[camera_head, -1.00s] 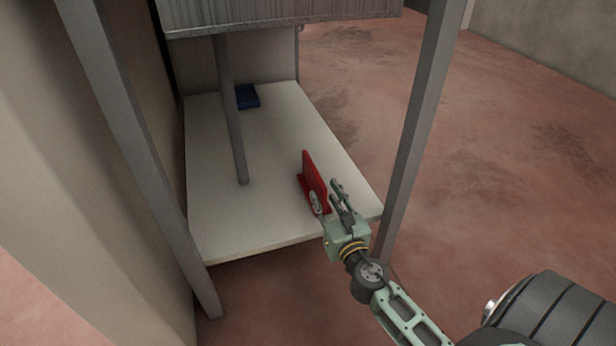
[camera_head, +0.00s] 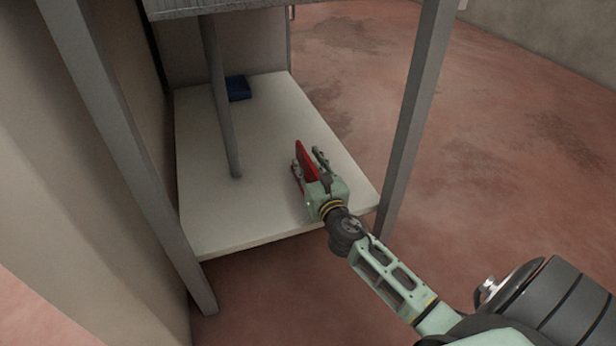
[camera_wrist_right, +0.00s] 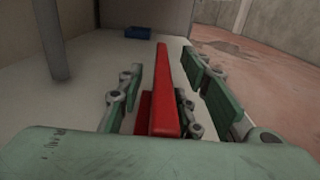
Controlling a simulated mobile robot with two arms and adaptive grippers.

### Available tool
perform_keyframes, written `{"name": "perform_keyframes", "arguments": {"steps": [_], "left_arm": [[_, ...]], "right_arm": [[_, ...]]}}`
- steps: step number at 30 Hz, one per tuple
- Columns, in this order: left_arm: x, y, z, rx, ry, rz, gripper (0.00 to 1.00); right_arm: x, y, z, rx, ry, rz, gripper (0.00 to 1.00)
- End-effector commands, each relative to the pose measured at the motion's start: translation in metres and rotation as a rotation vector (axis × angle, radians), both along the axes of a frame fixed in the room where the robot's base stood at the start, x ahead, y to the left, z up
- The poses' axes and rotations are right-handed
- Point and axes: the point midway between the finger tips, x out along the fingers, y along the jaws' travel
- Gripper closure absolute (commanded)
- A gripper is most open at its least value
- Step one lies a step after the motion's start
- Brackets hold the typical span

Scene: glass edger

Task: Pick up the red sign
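The red sign (camera_head: 306,163) stands upright on the white shelf near its right edge. It also shows in the right wrist view (camera_wrist_right: 164,92) as a thin red plate on a red foot, seen edge-on between the fingers. My right gripper (camera_head: 308,164) is open around the sign, with one finger on each side. In the wrist view a gap shows on both sides of the plate, wider on the right at the fingertips. The sign's near lower part is partly hidden by the gripper. My left gripper is not in view.
The white shelf (camera_head: 255,205) is framed by grey posts; one post (camera_head: 399,140) stands close to the right of my arm. Another post (camera_head: 222,110) rises from the shelf left of the sign. A blue object (camera_head: 238,88) lies at the back. The shelf's middle is clear.

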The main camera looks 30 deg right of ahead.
Motion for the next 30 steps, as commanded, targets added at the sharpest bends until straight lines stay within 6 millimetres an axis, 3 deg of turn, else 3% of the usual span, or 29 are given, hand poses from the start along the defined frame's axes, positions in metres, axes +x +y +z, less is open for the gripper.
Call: {"name": "perform_keyframes", "arguments": {"steps": [12,30], "left_arm": [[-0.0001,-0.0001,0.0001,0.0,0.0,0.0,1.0],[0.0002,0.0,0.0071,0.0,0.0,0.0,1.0]], "right_arm": [[-0.0004,0.0001,0.0,0.0,0.0,0.0,1.0],[-0.0003,0.0002,0.0083,0.0,-0.002,0.001,1.0]]}}
